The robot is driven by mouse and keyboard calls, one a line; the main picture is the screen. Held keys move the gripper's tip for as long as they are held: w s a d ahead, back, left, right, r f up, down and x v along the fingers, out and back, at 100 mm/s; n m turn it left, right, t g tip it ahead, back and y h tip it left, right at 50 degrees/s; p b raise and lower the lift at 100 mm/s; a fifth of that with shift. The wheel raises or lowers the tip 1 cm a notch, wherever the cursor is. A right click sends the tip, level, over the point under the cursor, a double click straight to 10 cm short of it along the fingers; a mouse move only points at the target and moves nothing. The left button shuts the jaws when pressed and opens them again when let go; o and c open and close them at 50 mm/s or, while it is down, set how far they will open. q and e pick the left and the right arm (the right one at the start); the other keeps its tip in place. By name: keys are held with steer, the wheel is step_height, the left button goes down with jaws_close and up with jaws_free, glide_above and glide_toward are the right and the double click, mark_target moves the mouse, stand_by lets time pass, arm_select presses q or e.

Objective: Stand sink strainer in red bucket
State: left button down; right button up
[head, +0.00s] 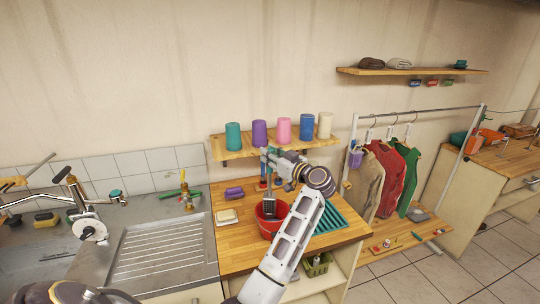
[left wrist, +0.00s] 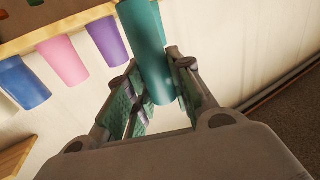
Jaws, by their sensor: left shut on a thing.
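The red bucket (head: 268,232) stands on the wooden counter right of the sink. My left gripper (head: 267,160) is above it, its arm rising from the bottom of the head view. It is shut on a thin upright grey thing, which I take to be the sink strainer (head: 268,208). The strainer's dark lower end is at the bucket's opening; I cannot tell whether it touches the bucket. In the left wrist view the padded fingers of my left gripper (left wrist: 160,95) show, but the held part is not clear. My right gripper is not in view.
Several coloured cups stand on a wall shelf (head: 240,154) close behind the gripper; the teal cup (left wrist: 148,50) shows between the fingers. A teal rack (head: 328,215) is right of the bucket. A purple sponge (head: 234,193) and a pale block (head: 227,216) lie left.

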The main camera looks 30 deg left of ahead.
mark_target(270, 172)
arm_select(q)
steer(key=shift+f+b, duration=0.4)
steer(key=shift+f, duration=3.15)
stand_by(4.5)
